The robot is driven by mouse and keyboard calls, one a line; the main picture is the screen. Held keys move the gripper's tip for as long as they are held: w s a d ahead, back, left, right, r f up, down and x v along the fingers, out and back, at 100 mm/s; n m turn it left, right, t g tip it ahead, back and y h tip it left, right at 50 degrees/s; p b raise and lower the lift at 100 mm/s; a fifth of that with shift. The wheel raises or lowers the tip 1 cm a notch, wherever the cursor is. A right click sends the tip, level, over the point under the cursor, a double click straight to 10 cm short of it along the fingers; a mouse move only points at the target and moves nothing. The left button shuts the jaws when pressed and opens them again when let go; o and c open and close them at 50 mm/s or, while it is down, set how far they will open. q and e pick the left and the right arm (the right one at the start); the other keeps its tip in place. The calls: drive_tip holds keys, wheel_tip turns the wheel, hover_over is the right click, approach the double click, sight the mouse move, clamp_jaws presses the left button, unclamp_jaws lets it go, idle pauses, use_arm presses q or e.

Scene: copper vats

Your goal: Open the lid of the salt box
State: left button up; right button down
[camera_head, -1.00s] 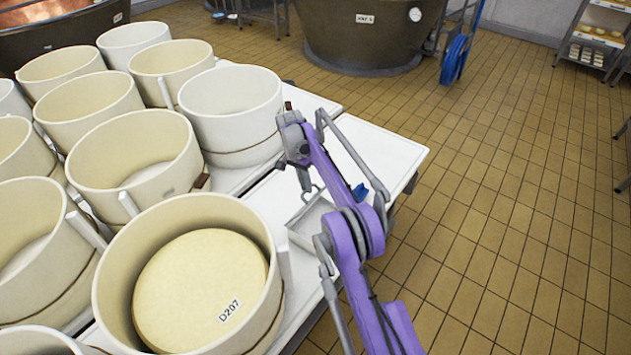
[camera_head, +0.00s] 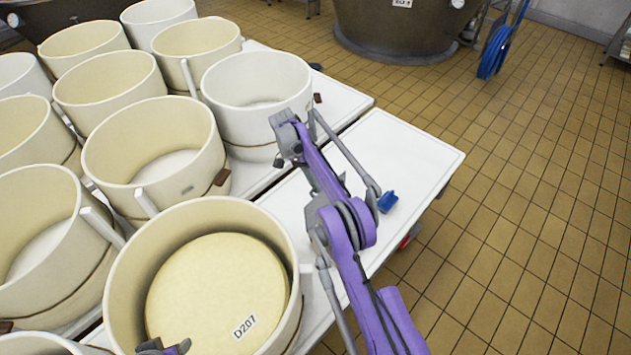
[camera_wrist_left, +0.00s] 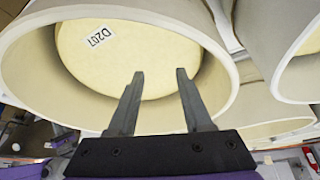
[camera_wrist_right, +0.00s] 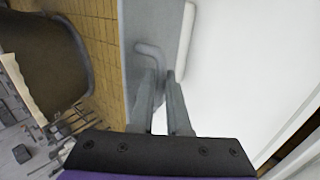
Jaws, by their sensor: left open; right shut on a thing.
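My right gripper (camera_head: 284,140) is bent down at the white table beside the round moulds; its fingertips do not show in the head view. In the right wrist view my right gripper (camera_wrist_right: 161,76) is shut on a curved grey handle (camera_wrist_right: 149,50), in front of a grey panel. The salt box cannot be made out in the head view; my right arm covers part of the table. My left gripper (camera_head: 164,349) is at the bottom edge of the head view. In the left wrist view my left gripper (camera_wrist_left: 158,75) is open and empty above a cheese mould.
The cream mould (camera_head: 130,255) holds a cheese (camera_head: 215,290) labelled D207. Several more moulds crowd the left. A blue object (camera_head: 387,201) lies on the white table (camera_head: 415,160), whose right part is clear. Beyond are tiled floor, a dark vat (camera_head: 390,35) and a blue hose (camera_head: 495,52).

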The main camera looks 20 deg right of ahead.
drive_tip(key=shift+s+d+f, duration=0.1)
drive_tip(key=shift+d, duration=0.05)
drive_tip(key=c, duration=0.9)
unclamp_jaws()
use_arm(q)
drive_tip(key=shift+d, duration=0.1)
drive_tip(key=w+r+t+p, duration=0.1)
drive_tip(key=w+r+p, duration=0.3)
drive_tip(key=r+p, duration=0.6)
wheel_tip(320, 180, up, 3)
drive_tip(key=shift+w, duration=0.15)
use_arm(e)
drive_tip(key=v, duration=1.1)
drive_tip(key=shift+s, duration=0.1)
